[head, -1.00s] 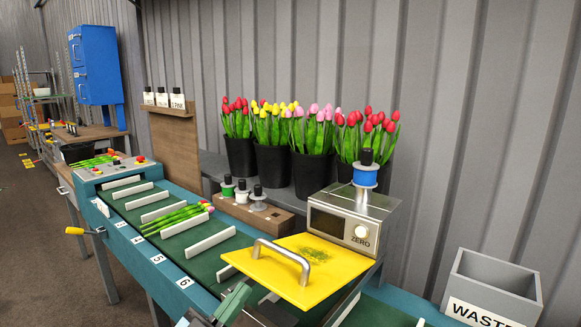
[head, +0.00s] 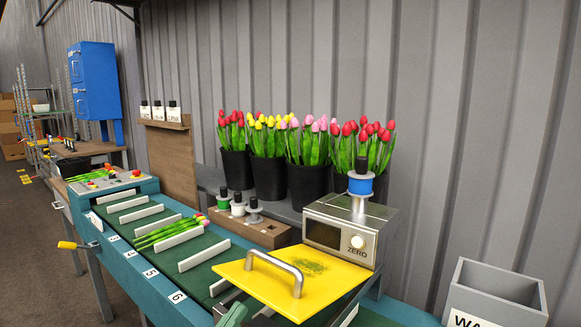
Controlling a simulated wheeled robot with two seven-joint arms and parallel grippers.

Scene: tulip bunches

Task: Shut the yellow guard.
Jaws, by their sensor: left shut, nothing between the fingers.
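The yellow guard (head: 325,284) is a flat plate with a grey metal bar handle (head: 285,261) and a dark green smudge. It sits in front of the grey metal box with the ZERO knob, over the near end of the green conveyor. It looks close to level; I cannot tell whether it is fully down. My left gripper (head: 236,313) shows at the bottom edge, partly cut off, near the guard's front left corner and below the handle. It is shut and empty, and I cannot tell whether it touches the guard. My right gripper is not in view.
The green conveyor (head: 213,250) has white dividers and a tulip bunch (head: 168,231) lying on it. The ZERO box (head: 344,236) stands behind the guard. A grey waste bin (head: 496,290) is at the right. Black buckets (head: 268,178) of tulips stand behind. A yellow-tipped lever (head: 68,245) sticks out at left.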

